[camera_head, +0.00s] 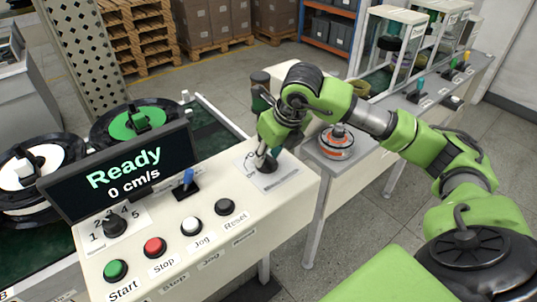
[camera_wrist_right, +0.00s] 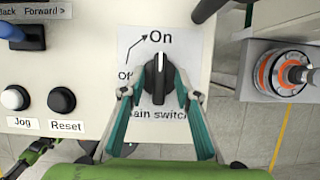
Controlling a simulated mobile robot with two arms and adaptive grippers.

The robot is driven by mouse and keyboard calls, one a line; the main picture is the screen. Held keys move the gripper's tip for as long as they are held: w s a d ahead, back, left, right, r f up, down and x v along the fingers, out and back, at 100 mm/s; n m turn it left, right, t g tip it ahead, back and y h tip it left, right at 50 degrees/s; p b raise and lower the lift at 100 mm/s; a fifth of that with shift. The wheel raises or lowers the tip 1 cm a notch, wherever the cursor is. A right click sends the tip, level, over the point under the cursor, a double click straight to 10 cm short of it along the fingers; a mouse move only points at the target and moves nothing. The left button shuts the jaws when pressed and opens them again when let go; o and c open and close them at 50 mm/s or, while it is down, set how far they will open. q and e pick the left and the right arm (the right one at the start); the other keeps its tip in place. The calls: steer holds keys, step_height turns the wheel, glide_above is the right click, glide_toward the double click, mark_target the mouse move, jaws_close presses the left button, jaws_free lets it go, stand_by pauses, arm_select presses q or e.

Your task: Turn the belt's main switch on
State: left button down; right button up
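The main switch is a black rotary knob (camera_wrist_right: 158,80) on a white label plate with "On" at the top and "Off" to the left. Its white pointer mark faces up, toward "On". My right gripper (camera_wrist_right: 158,92) has its two teal fingers on either side of the knob, with gaps seeming to show between them and it. In the head view, my right gripper (camera_head: 266,162) is down at the label plate (camera_head: 282,182) and largely hides the knob. The display (camera_head: 122,172) reads "Ready" and "0 cm/s". My left gripper is not clearly seen.
An orange-ringed motor part (camera_head: 337,142) stands to the right. A dark post (camera_head: 260,90) rises behind the panel.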

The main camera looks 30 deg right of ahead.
steer(key=shift+s, duration=0.1)
steer(key=v, duration=1.2)
stand_by(0.4)
